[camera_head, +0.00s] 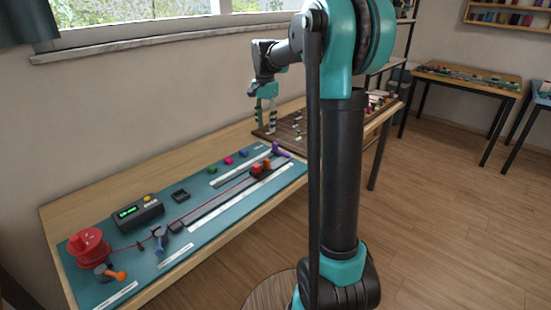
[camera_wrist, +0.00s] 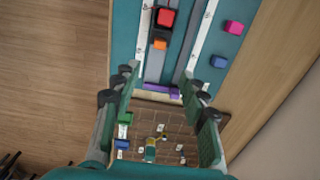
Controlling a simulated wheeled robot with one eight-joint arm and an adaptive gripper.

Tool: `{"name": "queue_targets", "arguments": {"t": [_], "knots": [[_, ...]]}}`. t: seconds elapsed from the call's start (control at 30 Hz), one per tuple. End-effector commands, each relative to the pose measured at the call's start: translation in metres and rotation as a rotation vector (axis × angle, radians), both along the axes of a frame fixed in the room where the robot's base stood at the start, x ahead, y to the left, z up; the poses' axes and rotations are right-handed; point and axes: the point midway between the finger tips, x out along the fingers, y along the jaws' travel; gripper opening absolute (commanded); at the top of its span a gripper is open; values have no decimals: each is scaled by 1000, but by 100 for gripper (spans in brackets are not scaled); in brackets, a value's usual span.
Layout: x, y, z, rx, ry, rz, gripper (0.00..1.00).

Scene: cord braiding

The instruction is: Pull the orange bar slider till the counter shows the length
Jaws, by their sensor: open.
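The orange bar slider (camera_wrist: 160,44) sits on a dark rail beside a red block (camera_wrist: 166,17) in the wrist view. In the head view the orange part (camera_head: 267,164) is small, near the rail's far end, touching or close to the red block (camera_head: 256,170). The counter (camera_head: 137,213) is a dark box with a lit green display, too small to read surely, and a yellow button. My gripper (camera_head: 266,103) is raised above the far end of the table, beyond the slider. In the wrist view my gripper (camera_wrist: 165,84) is open and empty, its fingers apart.
A red cord runs from the red spool (camera_head: 90,246) along the teal mat (camera_head: 215,228). A purple piece (camera_wrist: 160,90) lies across the rail ends. A brown board (camera_wrist: 185,125) with small pieces is beyond.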

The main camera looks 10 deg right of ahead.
Motion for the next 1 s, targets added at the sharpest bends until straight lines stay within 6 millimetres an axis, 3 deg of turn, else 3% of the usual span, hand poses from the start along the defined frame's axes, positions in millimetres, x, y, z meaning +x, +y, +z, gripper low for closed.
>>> {"name": "queue_targets", "arguments": {"t": [0.17, 0.7, 1.0], "knots": [[0, 0, -25, 0, 0, 1, 43], [0, 0, -130, 0, -1, 3, 43], [-1, 0, -165, 0, -1, 3, 43]]}}
